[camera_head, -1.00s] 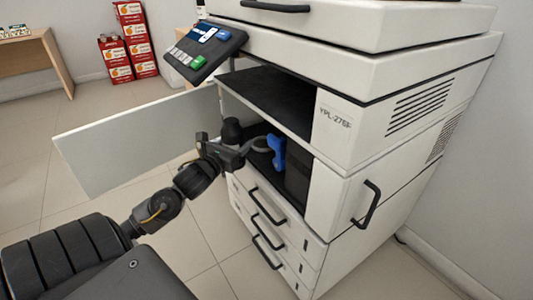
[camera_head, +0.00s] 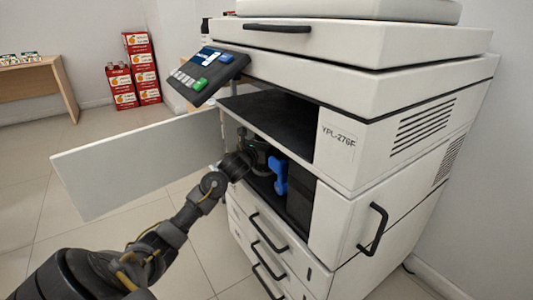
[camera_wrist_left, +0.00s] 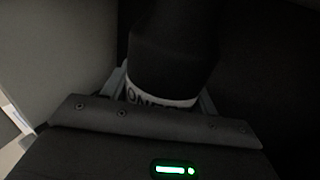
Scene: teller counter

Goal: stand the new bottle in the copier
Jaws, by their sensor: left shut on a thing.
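The bottle (camera_wrist_left: 172,55) is black with a white lettered band. In the left wrist view it stands between the fingers of my left gripper (camera_wrist_left: 163,92), which is shut on it. In the head view my left gripper (camera_head: 262,153) reaches into the dark open bay of the copier (camera_head: 345,145). The bottle is mostly hidden there by shadow and the gripper. I cannot tell whether its base touches the bay floor. My right gripper is not in view.
The copier's white door (camera_head: 140,163) stands open at the left. A blue lever (camera_head: 279,175) is in the bay, close to the gripper's right. The control panel (camera_head: 206,72) juts out above the opening. Red cartons (camera_head: 142,68) and a wooden table (camera_head: 62,90) stand farther back.

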